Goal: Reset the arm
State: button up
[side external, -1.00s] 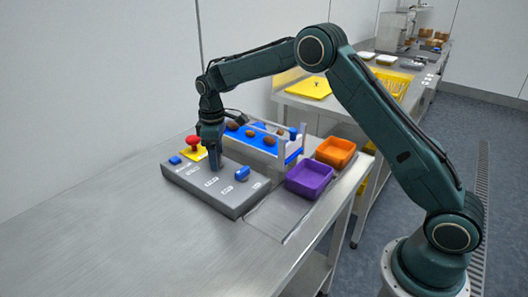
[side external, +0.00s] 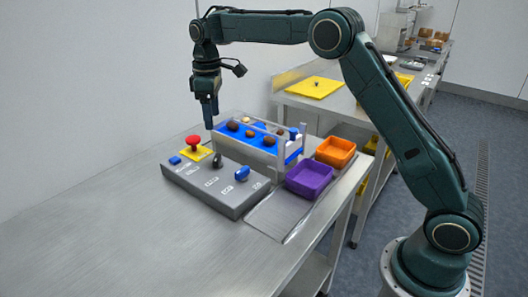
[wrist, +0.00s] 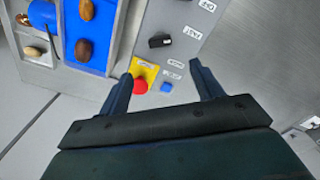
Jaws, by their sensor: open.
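My gripper (side external: 210,112) is raised above the grey control panel (side external: 225,202) and points down. In the wrist view the gripper (wrist: 160,80) has its two fingers spread wide, with nothing between them. The panel carries a red mushroom button (side external: 193,141) on a yellow plate, a black knob (side external: 217,160), a blue knob (side external: 242,173) and a small blue button (side external: 175,160). In the wrist view the black knob (wrist: 160,40) and the red button (wrist: 140,86) show beyond and beside the fingers.
Behind the panel is a blue conveyor (side external: 264,144) with several brown dates, between grey rails. A purple bin (side external: 310,180) and an orange bin (side external: 335,152) stand to the right. The steel table's front left (side external: 110,235) is clear. A second table with a yellow board (side external: 315,88) stands behind.

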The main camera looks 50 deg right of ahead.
jog(key=shift+r, duration=0.55)
jog(key=s+r+m+t, duration=0.1)
jog(key=s+r+m, duration=0.1)
jog(key=s+r, duration=0.5)
jog(key=s+r+m+t, duration=0.1)
jog(key=s+r+t, duration=0.15)
jog(key=s, duration=0.85)
jog(key=s+f+m+t, duration=0.1)
jog(key=s+f+m, duration=0.1)
jog(key=s, duration=0.8)
jog(key=s+f+m+t, duration=0.1)
jog(key=s+f, duration=0.3)
jog(key=s, duration=0.7)
jog(key=shift+s+d+m, duration=0.15)
jog(key=shift+d+m, duration=0.1)
jog(key=shift+m, duration=0.35)
